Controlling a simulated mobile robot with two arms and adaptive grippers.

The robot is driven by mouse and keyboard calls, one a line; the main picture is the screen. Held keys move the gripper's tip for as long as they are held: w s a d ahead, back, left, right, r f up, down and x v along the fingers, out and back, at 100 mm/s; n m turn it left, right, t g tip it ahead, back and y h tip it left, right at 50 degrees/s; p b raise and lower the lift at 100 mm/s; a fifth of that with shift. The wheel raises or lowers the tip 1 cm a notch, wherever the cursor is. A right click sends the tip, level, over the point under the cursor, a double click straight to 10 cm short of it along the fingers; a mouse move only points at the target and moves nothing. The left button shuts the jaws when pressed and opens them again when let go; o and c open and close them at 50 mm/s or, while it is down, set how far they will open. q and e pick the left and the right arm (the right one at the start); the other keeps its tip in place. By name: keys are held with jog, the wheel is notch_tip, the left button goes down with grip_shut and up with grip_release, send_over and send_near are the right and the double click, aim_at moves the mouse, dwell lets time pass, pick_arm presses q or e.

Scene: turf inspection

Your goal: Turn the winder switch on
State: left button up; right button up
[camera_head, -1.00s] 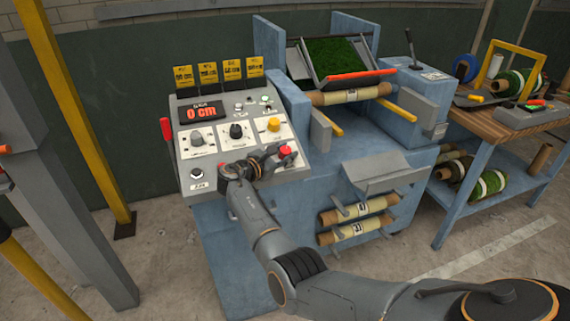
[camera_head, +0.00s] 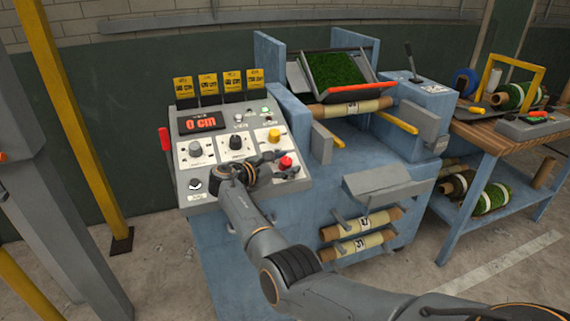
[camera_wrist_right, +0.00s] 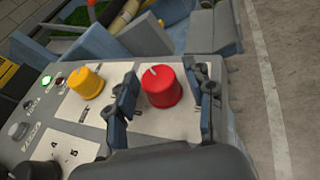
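The control panel (camera_head: 240,185) slopes on the blue machine, with a red display reading 0 cm. A red knob (camera_head: 286,162) with a light pointer mark sits at its lower right, and a yellow knob (camera_head: 274,135) sits above it. My right gripper (camera_head: 279,164) is open at the red knob. In the right wrist view, the red knob (camera_wrist_right: 162,87) stands between the two spread fingers (camera_wrist_right: 165,98), with a small gap on each side. The yellow knob (camera_wrist_right: 86,83) is outside the left finger. The labels are too small to tell which control is the winder switch. My left gripper is out of view.
Grey (camera_head: 195,149) and black (camera_head: 235,143) knobs stand left of the gripper, and a red-handled lever (camera_head: 165,139) is at the panel's left edge. A wooden bench (camera_head: 490,137) stands at right.

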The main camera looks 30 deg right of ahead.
jog(key=shift+a, duration=0.2)
jog(key=v, duration=1.1)
jog(key=shift+a, duration=0.3)
jog(key=shift+s+r, duration=0.1)
